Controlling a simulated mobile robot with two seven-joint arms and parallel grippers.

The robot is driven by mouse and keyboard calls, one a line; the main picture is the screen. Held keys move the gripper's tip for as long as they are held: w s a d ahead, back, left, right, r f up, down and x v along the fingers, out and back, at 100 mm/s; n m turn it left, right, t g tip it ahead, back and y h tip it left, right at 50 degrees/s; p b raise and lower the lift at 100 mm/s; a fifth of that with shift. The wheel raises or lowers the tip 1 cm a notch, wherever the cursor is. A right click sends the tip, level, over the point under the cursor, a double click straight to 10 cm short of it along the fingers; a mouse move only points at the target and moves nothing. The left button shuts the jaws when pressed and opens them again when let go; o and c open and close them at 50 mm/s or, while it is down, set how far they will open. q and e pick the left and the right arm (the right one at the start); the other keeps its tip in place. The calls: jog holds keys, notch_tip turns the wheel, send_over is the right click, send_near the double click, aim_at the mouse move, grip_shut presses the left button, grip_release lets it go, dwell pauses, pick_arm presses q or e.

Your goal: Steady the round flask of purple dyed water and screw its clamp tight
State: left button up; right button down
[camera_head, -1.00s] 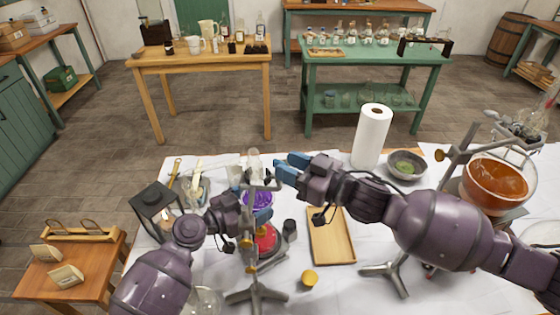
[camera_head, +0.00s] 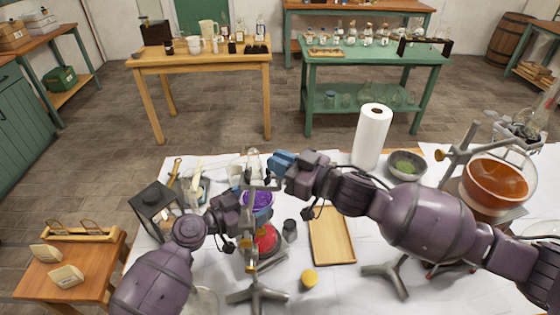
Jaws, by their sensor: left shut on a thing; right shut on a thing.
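The round flask of purple water (camera_head: 258,200) is held upright in a stand at the middle of the white-covered table; its clear neck (camera_head: 253,160) rises above the clamp (camera_head: 258,184). My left gripper (camera_head: 263,215) is shut on the flask at its lower front, and its wrist hides part of the glass. My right gripper (camera_head: 274,168) is shut at the right end of the clamp, by the neck. The screw between its blue fingers is too small and covered to see clearly. A red burner-like item (camera_head: 265,239) stands below the flask.
The stand's foot (camera_head: 257,294) is at the front. A wooden tray (camera_head: 332,237), an orange-yellow lid (camera_head: 309,278) and a dark cup (camera_head: 290,228) lie right of it. A paper roll (camera_head: 371,137) and a bowl (camera_head: 407,166) stand behind my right arm. A dark lantern (camera_head: 154,200) is left.

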jog(key=shift+a+m+t+h, duration=0.1)
jog(key=shift+m+t+h, duration=0.3)
jog(key=shift+t, duration=0.1)
jog(key=shift+s+m+t+h, duration=0.1)
jog(key=shift+m+t+h, duration=1.65)
jog(key=shift+h, duration=0.25)
jog(key=shift+r+m+t+h, duration=0.1)
jog(key=shift+m+t+h, duration=0.45)
jog(key=shift+m+h, duration=0.45)
jog(key=shift+r+m+t+h, duration=0.1)
jog(key=shift+m+t+h, duration=0.45)
jog(key=shift+h, duration=0.75)
jog(key=shift+m+h, duration=0.3)
jog(key=shift+h, duration=0.1)
jog(key=c, duration=1.2)
grip_release()
jog(key=shift+f, duration=0.1)
jog(key=shift+o, duration=0.2)
jog(key=shift+f, duration=0.1)
jog(key=v, duration=1.1)
jog(key=shift+s, duration=0.35)
